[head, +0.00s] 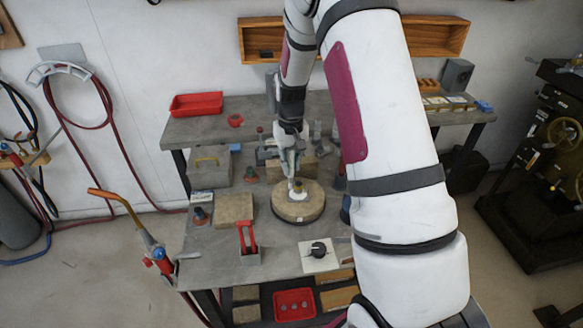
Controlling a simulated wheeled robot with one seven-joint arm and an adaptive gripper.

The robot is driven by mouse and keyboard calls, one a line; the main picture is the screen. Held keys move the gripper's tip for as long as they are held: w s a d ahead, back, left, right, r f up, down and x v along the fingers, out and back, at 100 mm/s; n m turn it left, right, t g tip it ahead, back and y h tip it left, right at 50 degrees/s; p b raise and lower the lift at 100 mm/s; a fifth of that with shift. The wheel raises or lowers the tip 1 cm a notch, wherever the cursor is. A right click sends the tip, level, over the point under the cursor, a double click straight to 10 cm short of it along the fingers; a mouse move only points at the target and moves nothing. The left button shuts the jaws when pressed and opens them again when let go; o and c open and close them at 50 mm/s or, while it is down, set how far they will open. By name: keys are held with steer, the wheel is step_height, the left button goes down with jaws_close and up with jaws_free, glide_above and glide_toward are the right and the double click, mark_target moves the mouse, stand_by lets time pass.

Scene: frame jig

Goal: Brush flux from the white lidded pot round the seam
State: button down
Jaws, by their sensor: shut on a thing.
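My gripper (291,168) points down over the round tan disc (312,209) on the dark turntable near the bench middle. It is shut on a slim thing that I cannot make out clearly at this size. Just below the fingertips, on the disc, stands a small white and yellow piece (299,191). I cannot tell whether the held thing touches it, and its seam is too small to see. I cannot pick out the white lidded pot with certainty; my arm hides part of the bench's right side.
A torch (152,247) with a copper neck is at the bench's front left. A tan block (234,209), a red-handled stand (247,241) and a white plate with a black knob (319,254) are near the disc. A red tray (196,104) lies at the back left.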

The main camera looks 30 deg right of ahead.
mark_target(291, 149)
steer(key=shift+r+p, duration=0.35)
steer(key=shift+r, duration=2.15)
